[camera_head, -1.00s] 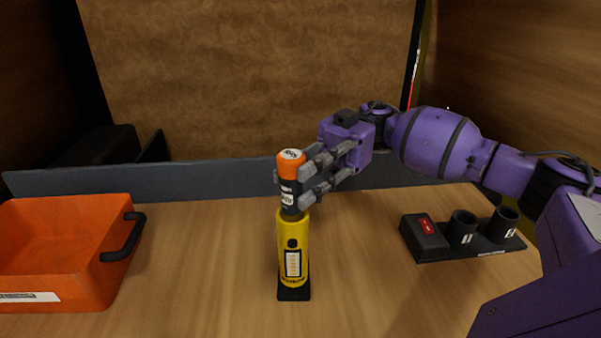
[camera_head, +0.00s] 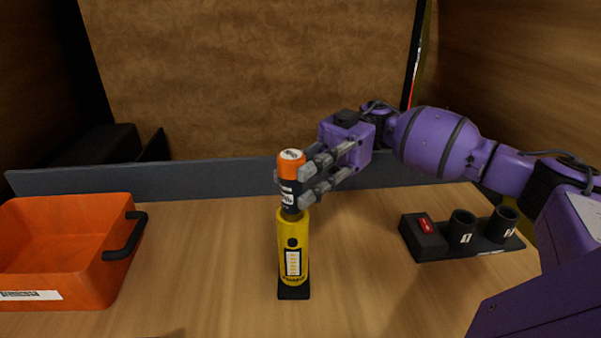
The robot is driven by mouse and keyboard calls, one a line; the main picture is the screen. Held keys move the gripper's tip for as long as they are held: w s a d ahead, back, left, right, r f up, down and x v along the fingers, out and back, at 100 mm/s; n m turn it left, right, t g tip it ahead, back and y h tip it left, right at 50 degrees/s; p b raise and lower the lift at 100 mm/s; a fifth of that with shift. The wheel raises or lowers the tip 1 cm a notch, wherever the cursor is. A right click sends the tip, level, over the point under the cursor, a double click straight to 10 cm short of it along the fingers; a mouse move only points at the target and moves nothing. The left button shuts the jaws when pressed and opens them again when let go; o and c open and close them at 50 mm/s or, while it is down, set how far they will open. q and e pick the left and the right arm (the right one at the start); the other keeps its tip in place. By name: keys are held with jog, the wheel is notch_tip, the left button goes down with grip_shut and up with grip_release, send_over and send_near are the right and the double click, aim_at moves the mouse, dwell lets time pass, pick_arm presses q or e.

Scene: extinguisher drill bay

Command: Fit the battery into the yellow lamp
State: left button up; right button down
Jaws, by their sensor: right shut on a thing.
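The yellow lamp (camera_head: 293,247) stands upright on a small black base in the middle of the table. The battery (camera_head: 290,172), orange on top and dark below with a white label, is upright over the lamp's top end. Its lower end meets the lamp's top; I cannot tell how far inside it is. My right gripper (camera_head: 299,181) comes from the right and is shut on the battery, its fingers covering part of the battery's right side. My left gripper is not in view.
An orange bin (camera_head: 68,247) with a black handle stands at the left. A dark holder (camera_head: 428,243) with a red switch and two numbered cups is at the right. A grey ledge (camera_head: 190,180) runs along the back. The table beside the lamp is clear.

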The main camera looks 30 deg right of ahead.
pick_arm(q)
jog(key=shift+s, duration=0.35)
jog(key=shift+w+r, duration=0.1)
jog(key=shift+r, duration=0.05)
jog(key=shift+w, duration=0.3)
pick_arm(e)
jog(key=shift+f, duration=0.15)
jog(key=shift+f, duration=0.35)
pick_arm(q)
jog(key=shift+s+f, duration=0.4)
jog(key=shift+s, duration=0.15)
pick_arm(e)
jog(key=shift+f, duration=0.95)
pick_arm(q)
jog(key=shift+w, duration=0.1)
pick_arm(e)
jog(key=shift+r, duration=0.35)
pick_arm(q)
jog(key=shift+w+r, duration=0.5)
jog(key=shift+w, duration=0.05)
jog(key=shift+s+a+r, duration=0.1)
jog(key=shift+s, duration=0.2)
